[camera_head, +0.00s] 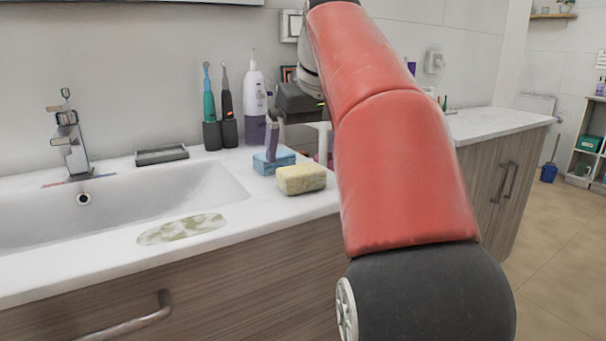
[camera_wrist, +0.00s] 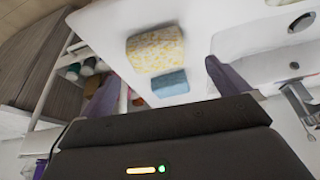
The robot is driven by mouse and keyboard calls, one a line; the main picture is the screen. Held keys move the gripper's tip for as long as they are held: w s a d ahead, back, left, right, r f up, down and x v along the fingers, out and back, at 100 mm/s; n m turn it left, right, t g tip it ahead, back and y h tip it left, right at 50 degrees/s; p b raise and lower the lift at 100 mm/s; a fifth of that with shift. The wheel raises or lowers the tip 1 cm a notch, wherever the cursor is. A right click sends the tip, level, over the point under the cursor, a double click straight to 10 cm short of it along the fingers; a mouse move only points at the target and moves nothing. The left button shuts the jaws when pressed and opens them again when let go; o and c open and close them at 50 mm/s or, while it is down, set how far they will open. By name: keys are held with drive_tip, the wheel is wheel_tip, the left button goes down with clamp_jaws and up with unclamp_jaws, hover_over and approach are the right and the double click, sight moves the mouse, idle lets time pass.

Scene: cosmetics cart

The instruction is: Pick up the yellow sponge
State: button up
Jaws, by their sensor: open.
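The yellow sponge (camera_head: 302,179) lies on the white counter to the right of the sink, near the front edge. It also shows in the wrist view (camera_wrist: 156,50), at the top between the fingers' directions. A blue sponge (camera_head: 266,162) lies just behind it, and in the wrist view the blue sponge (camera_wrist: 170,84) sits nearer the gripper. My gripper (camera_wrist: 158,85) is open and empty, with its two purple-grey fingers apart. In the head view one finger shows above the blue sponge; the other is mostly hidden. I cannot tell the exact height above the counter.
Behind stand two electric toothbrushes (camera_head: 209,107) and a white pump bottle (camera_head: 254,101). A grey soap dish (camera_head: 161,155) and faucet (camera_head: 70,138) are by the sink (camera_head: 215,190). A patterned flat piece (camera_head: 182,228) lies at the front edge. My red arm hides the counter's right end.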

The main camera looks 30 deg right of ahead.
sight(301, 168)
drive_tip(key=x, duration=0.3)
drive_tip(key=b+x, duration=0.1)
drive_tip(key=x, duration=0.2)
drive_tip(key=shift+w+d+f, duration=0.2)
drive_tip(key=shift+d, duration=0.05)
drive_tip(key=c, duration=1)
